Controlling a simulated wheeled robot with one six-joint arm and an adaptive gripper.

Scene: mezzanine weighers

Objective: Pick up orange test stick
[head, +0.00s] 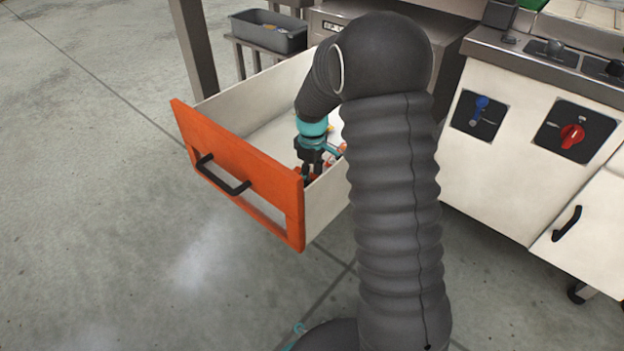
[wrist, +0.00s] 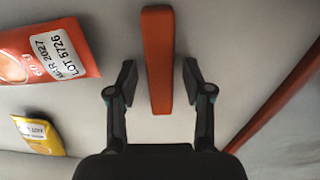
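The orange test stick (wrist: 158,60) is a plain orange bar lying lengthwise on the pale drawer floor in the wrist view. My gripper (wrist: 158,85) is open, with one finger on each side of the stick and a gap on both sides. In the head view my gripper (head: 312,170) reaches down into the open drawer (head: 218,150), near its front right corner. The stick cannot be made out clearly in the head view, where my arm hides part of the drawer.
In the wrist view, a red-orange packet (wrist: 50,52) and a yellow packet (wrist: 38,135) lie left of the stick. The drawer's orange front (wrist: 280,100) runs along the right. A grey bin (head: 268,32) stands behind. White cabinets (head: 505,170) with knobs stand to the right.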

